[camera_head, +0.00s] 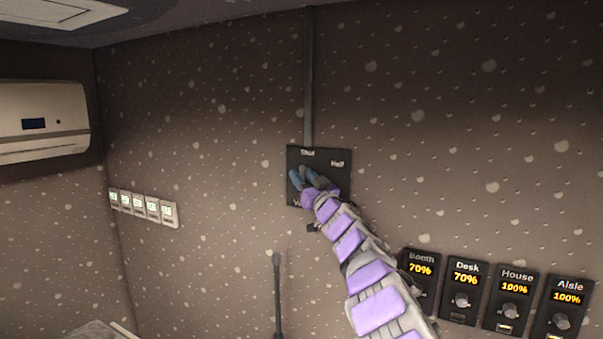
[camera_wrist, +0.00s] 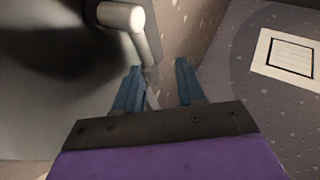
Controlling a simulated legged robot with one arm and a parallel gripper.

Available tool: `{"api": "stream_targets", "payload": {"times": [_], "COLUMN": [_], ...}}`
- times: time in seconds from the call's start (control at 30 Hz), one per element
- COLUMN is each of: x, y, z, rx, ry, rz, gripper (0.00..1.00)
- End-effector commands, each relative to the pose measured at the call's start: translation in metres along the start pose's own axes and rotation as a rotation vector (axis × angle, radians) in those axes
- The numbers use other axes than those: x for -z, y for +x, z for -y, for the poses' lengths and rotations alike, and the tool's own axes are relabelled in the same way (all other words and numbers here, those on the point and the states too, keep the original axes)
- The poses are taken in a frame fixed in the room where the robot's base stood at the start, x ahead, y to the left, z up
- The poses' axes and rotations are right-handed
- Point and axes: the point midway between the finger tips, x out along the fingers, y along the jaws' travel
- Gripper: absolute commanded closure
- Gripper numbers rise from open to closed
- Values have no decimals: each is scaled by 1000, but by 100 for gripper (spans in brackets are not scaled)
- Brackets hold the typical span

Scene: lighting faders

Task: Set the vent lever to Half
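The vent's dark plate (camera_head: 296,156) is on the wall in the head view, with "Shut" at its top and "Half" at its upper right. My gripper (camera_head: 304,177) is in front of the plate's lower left part and hides the lever there. In the wrist view, the pale lever (camera_wrist: 146,45) runs down from a rounded end towards the fingertips of my gripper (camera_wrist: 160,68). The blue fingers are apart. The lever's lower end is close beside the left finger; I cannot tell whether they touch.
A row of pale switches (camera_head: 144,207) is on the wall to the left. Dark fader panels (camera_head: 465,292) are at the lower right, near my arm. A dark upright rod (camera_head: 277,290) stands below the plate. A white air unit (camera_head: 45,122) is at far left.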

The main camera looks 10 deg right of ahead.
Motion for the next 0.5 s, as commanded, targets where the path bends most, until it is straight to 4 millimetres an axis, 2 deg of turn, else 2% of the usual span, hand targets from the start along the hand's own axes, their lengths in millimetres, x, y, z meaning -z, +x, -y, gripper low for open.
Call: {"api": "stream_targets", "payload": {"times": [0.13, 0.5], "x": [2, 2], "y": [8, 12], "z": [5, 3], "rx": [11, 0], "ry": [0, -3], "rz": [-5, -3], "gripper": [71, 71]}}
